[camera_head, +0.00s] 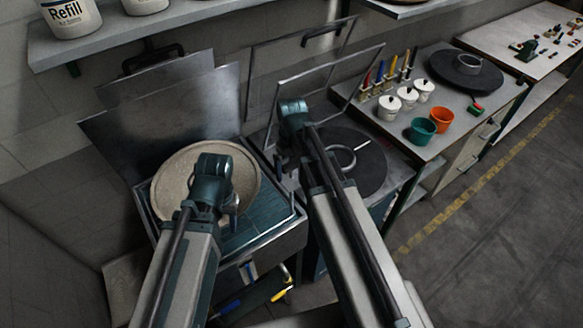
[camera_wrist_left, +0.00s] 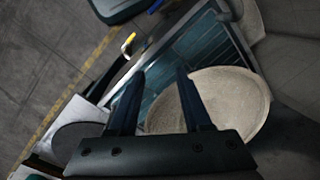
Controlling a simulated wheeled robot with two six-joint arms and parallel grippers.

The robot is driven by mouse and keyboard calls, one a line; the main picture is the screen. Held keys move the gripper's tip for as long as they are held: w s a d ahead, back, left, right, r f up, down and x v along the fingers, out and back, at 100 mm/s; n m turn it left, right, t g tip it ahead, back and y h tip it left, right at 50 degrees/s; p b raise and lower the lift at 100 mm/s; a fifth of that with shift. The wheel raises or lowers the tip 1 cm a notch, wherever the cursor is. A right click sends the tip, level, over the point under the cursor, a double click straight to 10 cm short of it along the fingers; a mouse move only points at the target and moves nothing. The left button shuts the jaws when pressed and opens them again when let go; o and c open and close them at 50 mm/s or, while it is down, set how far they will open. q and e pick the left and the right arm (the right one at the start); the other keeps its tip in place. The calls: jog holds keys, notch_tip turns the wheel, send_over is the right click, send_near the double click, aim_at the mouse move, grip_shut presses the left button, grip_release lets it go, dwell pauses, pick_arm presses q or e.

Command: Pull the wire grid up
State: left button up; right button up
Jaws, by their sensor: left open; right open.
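A teal surface with grid lines (camera_head: 262,232) lies in the metal tray of the left press; I cannot tell if this is the wire grid. A round pale felt-like disc (camera_head: 172,182) lies over its back part. My left gripper (camera_wrist_left: 160,78) is open above the tray, its fingers in front of the teal surface and the disc in the left wrist view. In the head view my left arm hides part of the disc. My right gripper (camera_head: 284,165) is open near the right press, mostly hidden by its own wrist. Thin rectangular frames (camera_head: 314,76) stand raised behind it.
A raised metal lid (camera_head: 165,110) stands behind the left press. A dark round plate (camera_head: 368,160) lies on the right press. A bench at right holds white tubs (camera_head: 389,108), an orange pot (camera_head: 442,118) and a teal pot (camera_head: 421,130). A shelf (camera_head: 130,35) hangs above.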

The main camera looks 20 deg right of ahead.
pick_arm(q)
notch_tip(320, 180, up, 13)
jog(key=p, duration=1.2)
pick_arm(e)
notch_tip(320, 180, up, 13)
pick_arm(q)
jog(key=shift+s+f, duration=0.1)
pick_arm(e)
jog(key=shift+f, duration=0.1)
